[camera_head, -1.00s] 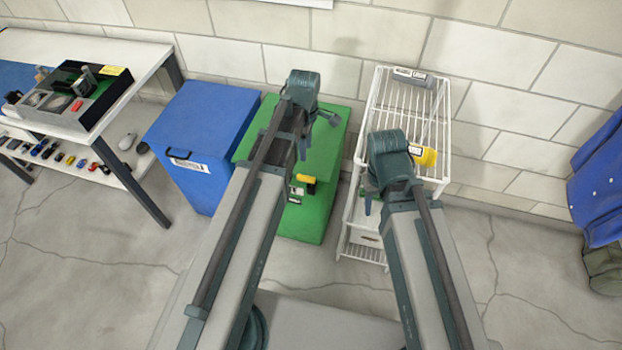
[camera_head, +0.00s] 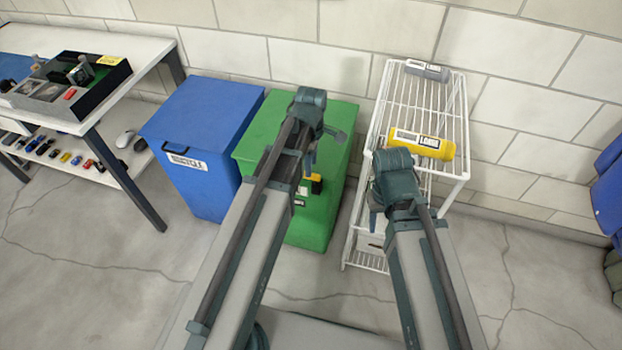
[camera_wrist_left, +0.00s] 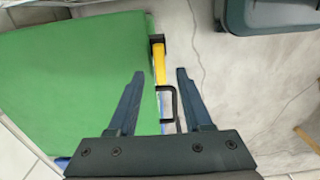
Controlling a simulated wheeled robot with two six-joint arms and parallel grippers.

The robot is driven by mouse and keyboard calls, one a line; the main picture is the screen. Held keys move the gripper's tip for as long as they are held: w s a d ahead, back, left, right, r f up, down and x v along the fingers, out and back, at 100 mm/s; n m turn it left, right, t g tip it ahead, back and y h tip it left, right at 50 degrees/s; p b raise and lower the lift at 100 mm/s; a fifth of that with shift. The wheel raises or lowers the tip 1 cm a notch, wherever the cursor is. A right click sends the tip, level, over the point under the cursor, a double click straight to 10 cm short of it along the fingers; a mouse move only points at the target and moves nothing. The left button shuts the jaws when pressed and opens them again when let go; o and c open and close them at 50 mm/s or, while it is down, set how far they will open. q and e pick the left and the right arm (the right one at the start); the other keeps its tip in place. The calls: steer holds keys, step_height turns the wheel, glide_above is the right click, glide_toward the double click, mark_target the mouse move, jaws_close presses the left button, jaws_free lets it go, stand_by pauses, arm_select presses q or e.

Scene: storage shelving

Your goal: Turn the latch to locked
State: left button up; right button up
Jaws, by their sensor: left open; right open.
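A green box (camera_head: 265,140) stands against the wall. A small yellow and black part (camera_head: 316,184), apparently the latch, sits on its front; in the left wrist view the yellow part (camera_wrist_left: 159,62) lies along the box's edge. My left gripper (camera_head: 322,148) is open and empty over the box's front right, partly covering the latch area. In the left wrist view its open fingers (camera_wrist_left: 160,74) point towards the yellow part, apart from it as far as I can tell. My right gripper (camera_head: 374,208), open, is in front of the white rack, its fingers mostly hidden. The latch's setting is unreadable.
A blue bin (camera_head: 205,115) with a black handle stands left of the green box. A white wire rack (camera_head: 440,100) on the right holds a yellow cylinder (camera_head: 422,143) and a grey one (camera_head: 427,70). A workbench (camera_head: 150,45) is at far left. The floor in front is open.

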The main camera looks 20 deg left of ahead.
arm_select(q)
step_height(320, 180, down, 4)
steer(key=b, duration=0.3)
jaws_close()
